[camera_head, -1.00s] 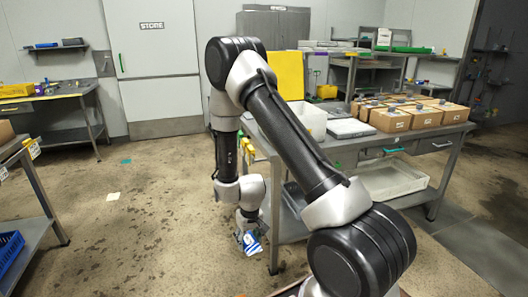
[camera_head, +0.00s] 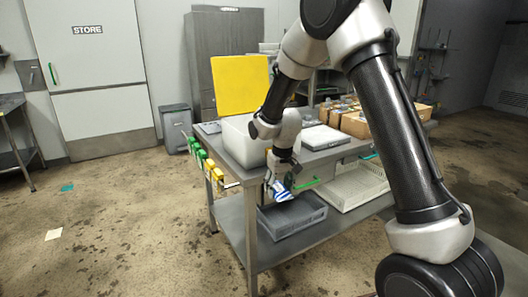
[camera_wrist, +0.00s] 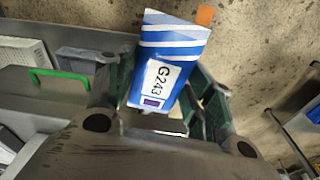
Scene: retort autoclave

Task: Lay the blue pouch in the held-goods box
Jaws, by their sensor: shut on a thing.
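The blue pouch (camera_head: 283,194), blue with white stripes, hangs from my gripper (camera_head: 276,180) in front of the table's near edge. In the wrist view the pouch (camera_wrist: 171,50) is between the dark green fingers of my gripper (camera_wrist: 160,92), with its white G243 label towards the camera. My gripper is shut on it. A white box (camera_head: 241,142) with a raised yellow lid (camera_head: 240,84) stands on the table, behind and left of the gripper. No held-goods label is readable, and the box's inside is hidden from this angle.
The grey table (camera_head: 228,178) has green and yellow items (camera_head: 207,165) along its left edge. A flat pale case (camera_head: 322,137) and cardboard boxes (camera_head: 357,124) stand right of the white box. A grey crate (camera_head: 291,218) and pale tray (camera_head: 350,186) occupy the lower shelf.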

